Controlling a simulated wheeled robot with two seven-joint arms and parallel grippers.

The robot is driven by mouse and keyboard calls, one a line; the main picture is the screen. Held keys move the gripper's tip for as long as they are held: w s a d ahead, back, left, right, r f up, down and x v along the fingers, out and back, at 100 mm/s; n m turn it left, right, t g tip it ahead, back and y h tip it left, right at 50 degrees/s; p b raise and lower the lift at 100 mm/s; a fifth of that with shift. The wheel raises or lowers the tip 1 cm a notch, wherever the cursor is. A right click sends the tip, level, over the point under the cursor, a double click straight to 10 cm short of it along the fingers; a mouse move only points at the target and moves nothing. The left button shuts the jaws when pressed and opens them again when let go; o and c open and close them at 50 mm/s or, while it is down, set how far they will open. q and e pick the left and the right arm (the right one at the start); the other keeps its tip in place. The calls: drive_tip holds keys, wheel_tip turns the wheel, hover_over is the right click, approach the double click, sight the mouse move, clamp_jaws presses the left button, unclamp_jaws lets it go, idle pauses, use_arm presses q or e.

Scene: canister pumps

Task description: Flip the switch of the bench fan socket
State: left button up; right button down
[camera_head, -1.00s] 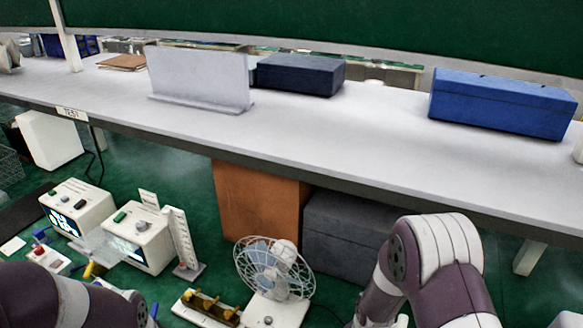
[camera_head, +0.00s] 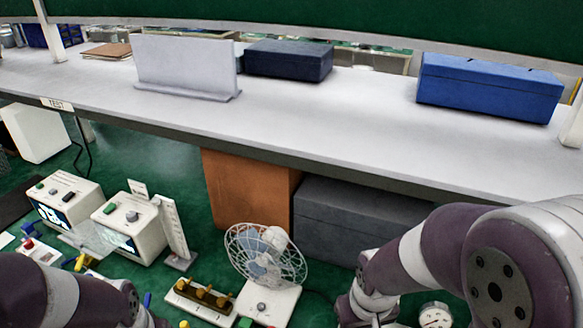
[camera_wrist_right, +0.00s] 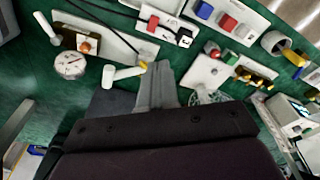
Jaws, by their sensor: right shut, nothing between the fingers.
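The bench fan (camera_head: 265,258), with a wire cage and white base, stands on the green surface in the head view. Part of its cage (camera_wrist_right: 206,97) shows behind my gripper's mount in the right wrist view. A white strip with red and black switch parts (camera_wrist_right: 168,27) lies ahead of my right gripper (camera_wrist_right: 157,70); I cannot tell whether it is the fan's socket. The right gripper is shut and empty, its fingers beside a white lever-like part (camera_wrist_right: 122,75). The head view does not show that gripper's fingers. My left gripper is out of view.
A round gauge (camera_wrist_right: 70,65) and a block with red and blue parts (camera_wrist_right: 225,20) lie near the switch strip. A row of brass fittings (camera_head: 205,295) stands left of the fan. A white bench (camera_head: 300,115) spans behind, with a grey box (camera_head: 350,220) beneath.

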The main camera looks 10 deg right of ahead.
drive_tip(key=w+d+f+n+g+b, duration=0.1)
drive_tip(key=w+f+n+b, duration=0.3)
drive_tip(key=f+n, duration=0.4)
drive_tip(key=d+n+b, duration=0.1)
drive_tip(key=n, duration=0.2)
drive_tip(key=shift+d+f+n, duration=0.2)
drive_tip(key=shift+f+n, duration=0.1)
drive_tip(key=shift+f, duration=0.05)
drive_tip(key=shift+w, duration=0.1)
drive_tip(key=shift+f, duration=0.1)
wheel_tip(320, 180, down, 14)
drive_tip(key=shift+r+b, duration=0.1)
drive_tip(key=shift+b, duration=0.2)
